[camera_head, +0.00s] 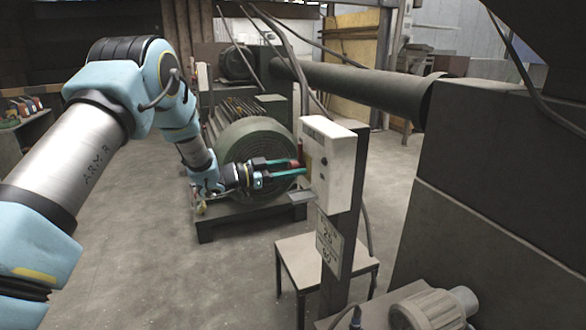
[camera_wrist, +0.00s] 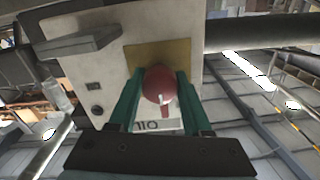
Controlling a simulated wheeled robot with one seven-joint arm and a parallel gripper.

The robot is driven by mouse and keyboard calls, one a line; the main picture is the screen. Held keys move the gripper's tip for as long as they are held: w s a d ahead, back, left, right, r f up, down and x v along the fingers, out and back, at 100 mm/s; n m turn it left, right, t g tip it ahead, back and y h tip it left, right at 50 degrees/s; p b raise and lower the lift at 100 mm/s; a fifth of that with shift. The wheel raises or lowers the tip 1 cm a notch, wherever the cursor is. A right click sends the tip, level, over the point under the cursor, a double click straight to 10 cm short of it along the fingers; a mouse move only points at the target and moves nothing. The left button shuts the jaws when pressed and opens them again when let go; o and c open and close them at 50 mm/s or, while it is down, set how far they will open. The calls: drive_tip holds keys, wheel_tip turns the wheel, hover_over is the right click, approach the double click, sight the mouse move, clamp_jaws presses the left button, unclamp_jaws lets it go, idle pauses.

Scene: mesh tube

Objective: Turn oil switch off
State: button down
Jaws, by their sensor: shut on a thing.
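The oil switch is a red knob (camera_wrist: 158,84) on a yellow plate (camera_wrist: 150,57) on the face of a white control box (camera_head: 328,166). The box also shows in the wrist view (camera_wrist: 85,68). My gripper (camera_head: 290,166) reaches the box from the left, with its green fingers pointing at the box face. In the wrist view the two green fingers (camera_wrist: 156,98) stand on either side of the red knob and are shut on it. A pale mark shows on the front of the knob. In the head view the knob is a small red patch partly hidden by the fingers.
A grey lever or bracket (camera_wrist: 78,46) sticks out of the box near the fingers. The box stands on a dark post with a sign (camera_head: 329,243). A small table (camera_head: 297,262) is below, and a large ribbed motor (camera_head: 250,143) stands behind. The floor at left is clear.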

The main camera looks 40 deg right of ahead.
drive_tip(key=shift+f, duration=0.1)
drive_tip(key=shift+c, duration=1.7)
unclamp_jaws()
drive_tip(key=b+v, duration=0.3)
drive_tip(key=v, duration=0.8)
drive_tip(key=shift+w+d, duration=0.1)
